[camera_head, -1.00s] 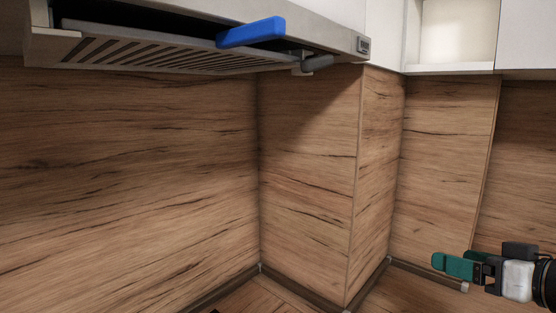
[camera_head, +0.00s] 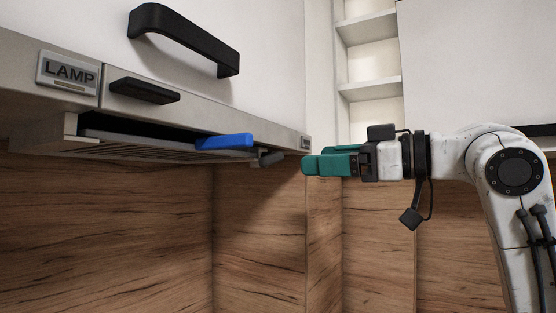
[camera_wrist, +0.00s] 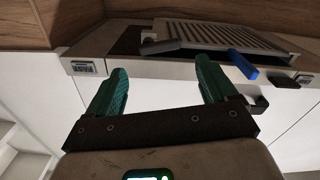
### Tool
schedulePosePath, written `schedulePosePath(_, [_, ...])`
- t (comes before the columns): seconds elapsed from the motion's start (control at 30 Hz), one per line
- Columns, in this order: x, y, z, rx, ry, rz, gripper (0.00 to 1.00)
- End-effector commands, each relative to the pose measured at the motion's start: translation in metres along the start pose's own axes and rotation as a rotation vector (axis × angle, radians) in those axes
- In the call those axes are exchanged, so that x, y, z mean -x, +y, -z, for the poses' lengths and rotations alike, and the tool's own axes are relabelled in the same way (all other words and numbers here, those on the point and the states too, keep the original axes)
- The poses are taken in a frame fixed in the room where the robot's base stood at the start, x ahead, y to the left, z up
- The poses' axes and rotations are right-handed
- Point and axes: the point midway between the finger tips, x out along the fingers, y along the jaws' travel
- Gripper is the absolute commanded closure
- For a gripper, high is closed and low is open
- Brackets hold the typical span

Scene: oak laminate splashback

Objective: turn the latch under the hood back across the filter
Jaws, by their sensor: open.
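The hood filter (camera_head: 140,149) is a slotted metal panel under the hood, with a dark gap above its front edge. A blue tab (camera_head: 225,141) sticks out from it; the tab also shows in the wrist view (camera_wrist: 243,65). The latch (camera_head: 270,158) is a short grey piece under the hood at the filter's right end; in the wrist view (camera_wrist: 160,46) it lies at the filter's left end. My gripper (camera_head: 308,164) has green fingers and is just right of the latch, apart from it. In the wrist view its fingers (camera_wrist: 158,78) are spread and empty.
The hood front (camera_head: 200,112) carries a LAMP plate (camera_head: 68,71) and a small black handle (camera_head: 144,90). A large black handle (camera_head: 184,38) is on the cabinet door above. Open shelves (camera_head: 370,60) are behind my arm. The space below the hood is clear.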

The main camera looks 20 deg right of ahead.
Motion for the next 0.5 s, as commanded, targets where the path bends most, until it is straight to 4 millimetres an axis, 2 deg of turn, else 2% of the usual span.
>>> schedulePosePath(0.2, [-0.042,0.0,0.002,-0.002,-0.001,0.002,0.15])
schedulePosePath(0.4, [-0.07,0.0,0.001,-0.002,-0.001,0.001,0.15])
schedulePosePath(0.5, [-0.078,0.001,0.0,-0.002,0.0,-0.001,0.15])
